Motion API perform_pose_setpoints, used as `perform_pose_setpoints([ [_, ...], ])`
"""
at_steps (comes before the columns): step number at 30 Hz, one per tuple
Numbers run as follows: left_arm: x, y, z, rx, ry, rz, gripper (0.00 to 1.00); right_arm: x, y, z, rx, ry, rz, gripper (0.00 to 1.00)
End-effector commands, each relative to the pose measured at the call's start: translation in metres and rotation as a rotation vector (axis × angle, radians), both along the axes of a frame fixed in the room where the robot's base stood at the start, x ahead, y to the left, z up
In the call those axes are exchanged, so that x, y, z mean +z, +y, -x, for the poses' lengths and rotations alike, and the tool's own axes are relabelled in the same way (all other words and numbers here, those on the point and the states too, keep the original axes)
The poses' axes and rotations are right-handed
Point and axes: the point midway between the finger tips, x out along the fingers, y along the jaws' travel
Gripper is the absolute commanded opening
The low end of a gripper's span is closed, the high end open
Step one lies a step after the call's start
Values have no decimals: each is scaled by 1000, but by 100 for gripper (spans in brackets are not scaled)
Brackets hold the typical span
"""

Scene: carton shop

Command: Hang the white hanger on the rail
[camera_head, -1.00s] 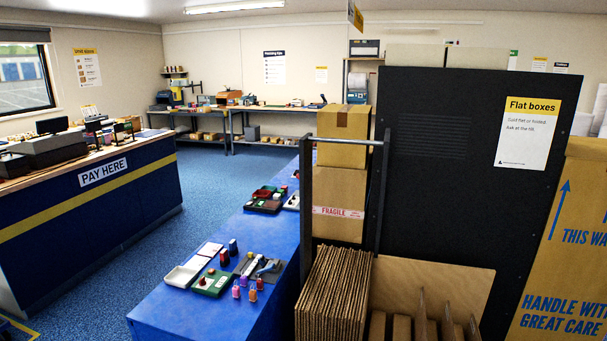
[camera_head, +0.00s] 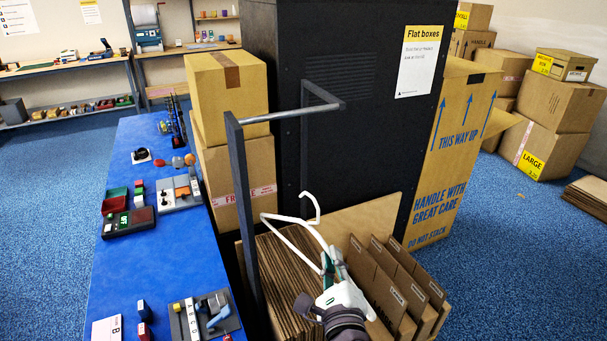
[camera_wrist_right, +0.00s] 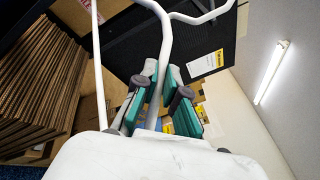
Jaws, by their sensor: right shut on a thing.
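The white hanger (camera_head: 291,223) is held up in front of the dark rack, with its hook at the top and its body slanting to the left. My right gripper (camera_head: 330,262) is shut on it, low in the head view. The right wrist view shows the hanger (camera_wrist_right: 166,50) passing between the green-padded fingers (camera_wrist_right: 160,95). The rail (camera_head: 295,111) is a grey horizontal bar between two dark posts. In the head view the hook is below the rail and apart from it. My left gripper is not in view.
Flat cardboard sheets (camera_head: 283,285) and upright carton pieces (camera_head: 398,285) stand below the rail. Stacked boxes (camera_head: 228,90) are left behind it. A blue table (camera_head: 150,255) with small items is at left; a tall carton (camera_head: 452,150) stands at right.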

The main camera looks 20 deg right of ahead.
Motion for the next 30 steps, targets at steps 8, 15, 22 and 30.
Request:
perform_pose_setpoints([
  [8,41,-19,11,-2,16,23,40,85,-13,-67,-221,-4,-1,0],
  [15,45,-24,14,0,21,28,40,104,-11,-85,-266,-1,3,0],
  [22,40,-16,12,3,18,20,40,103,-11,-98,-267,-2,5,0],
  [30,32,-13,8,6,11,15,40,102,-10,-120,-265,-3,4,0],
])
